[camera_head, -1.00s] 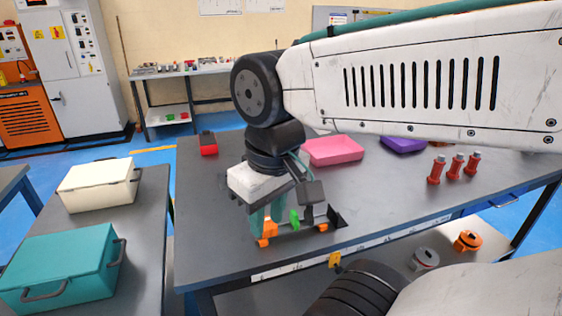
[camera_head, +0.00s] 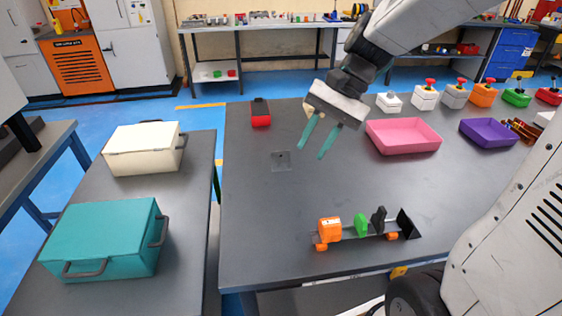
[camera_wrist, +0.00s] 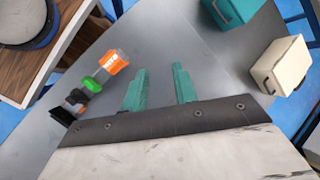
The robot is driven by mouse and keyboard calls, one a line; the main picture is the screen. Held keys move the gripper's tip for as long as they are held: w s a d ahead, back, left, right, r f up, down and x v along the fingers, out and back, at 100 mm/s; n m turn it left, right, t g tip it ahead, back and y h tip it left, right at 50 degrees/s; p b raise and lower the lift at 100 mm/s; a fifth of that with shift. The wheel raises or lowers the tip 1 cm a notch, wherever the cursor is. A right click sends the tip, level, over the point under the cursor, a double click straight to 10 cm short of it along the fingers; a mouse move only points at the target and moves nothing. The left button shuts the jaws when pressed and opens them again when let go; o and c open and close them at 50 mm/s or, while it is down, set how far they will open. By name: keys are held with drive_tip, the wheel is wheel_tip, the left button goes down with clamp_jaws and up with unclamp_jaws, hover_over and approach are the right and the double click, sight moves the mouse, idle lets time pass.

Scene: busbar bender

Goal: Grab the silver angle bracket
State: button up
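I cannot make out a clear silver angle bracket. A small grey square plate (camera_head: 281,160) with a dark dot lies on the table, left of my gripper; I cannot tell if it is the bracket. Near the front edge is a row of parts on a thin bar: an orange block (camera_head: 329,230), a green piece (camera_head: 361,225), a black upright piece (camera_head: 378,220) and a black angled piece (camera_head: 407,224). The row also shows left of my fingers in the wrist view. My gripper (camera_head: 312,153) is above the table, behind this row. Its teal fingers (camera_wrist: 160,90) are apart and empty.
A pink tray (camera_head: 403,150) and a purple tray (camera_head: 488,144) are right of my gripper. A red and black object (camera_head: 261,113) lies at the back left. Several button boxes line the back right. A side table holds teal (camera_head: 105,225) and cream (camera_head: 145,160) cases. The left-middle tabletop is mostly clear.

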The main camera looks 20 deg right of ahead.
drive_tip(key=w+d+f+m+y, duration=0.2)
drive_tip(key=w+f+m+y, duration=0.3)
drive_tip(key=w, duration=0.5)
drive_tip(key=m+t+y, duration=0.2)
drive_tip(key=m+t, duration=0.2)
drive_tip(key=m, duration=0.3)
approach(282, 161)
drive_tip(key=shift+w+a+r, duration=0.15)
drive_tip(key=shift+a+r, duration=0.45)
drive_tip(key=shift+w+a+r, duration=0.2)
drive_tip(key=shift+a+r, duration=0.35)
drive_tip(key=shift+r, duration=0.1)
drive_tip(key=shift+w+a+f, duration=0.15)
drive_tip(key=shift+a, duration=0.05)
drive_tip(key=x, duration=0.7)
drive_tip(key=shift+a, duration=0.2)
clamp_jaws()
